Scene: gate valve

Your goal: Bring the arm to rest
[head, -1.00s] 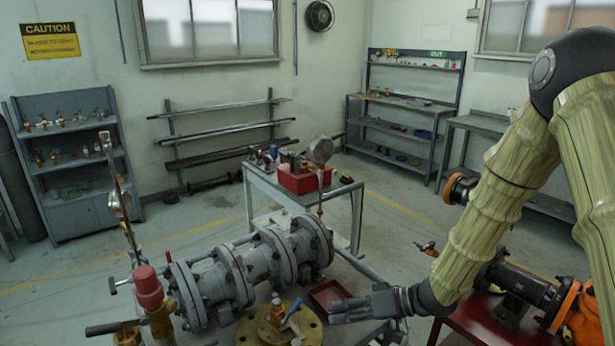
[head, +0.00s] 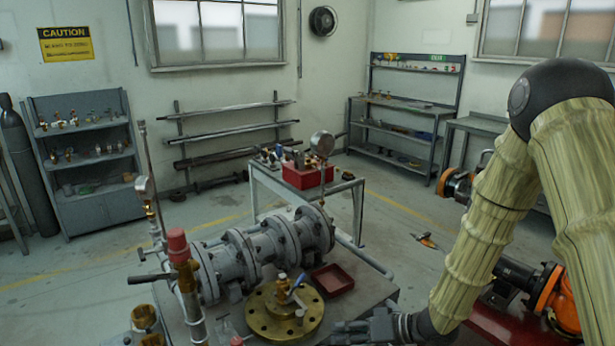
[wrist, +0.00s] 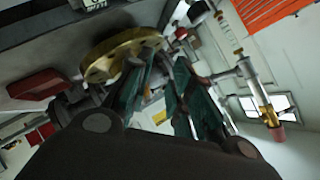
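My arm comes down the right side of the head view, covered in a pale yellow-green sleeve. My gripper (head: 340,332) is at the bottom edge of the head view, low beside the workbench's front right part and right of the brass flange (head: 262,316). In the wrist view the two teal-lined fingers of my gripper (wrist: 165,72) stand apart with a gap between them, and nothing is seen held. The brass flange also shows in the wrist view (wrist: 105,62), beyond the fingers.
The grey flanged gate valve (head: 240,258) lies on the bench, with a red-capped fitting (head: 178,246) at its left. A red tray (head: 333,280) sits behind my gripper. A cart with a red box (head: 307,176) stands behind. Open floor (head: 395,225) lies right of the cart.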

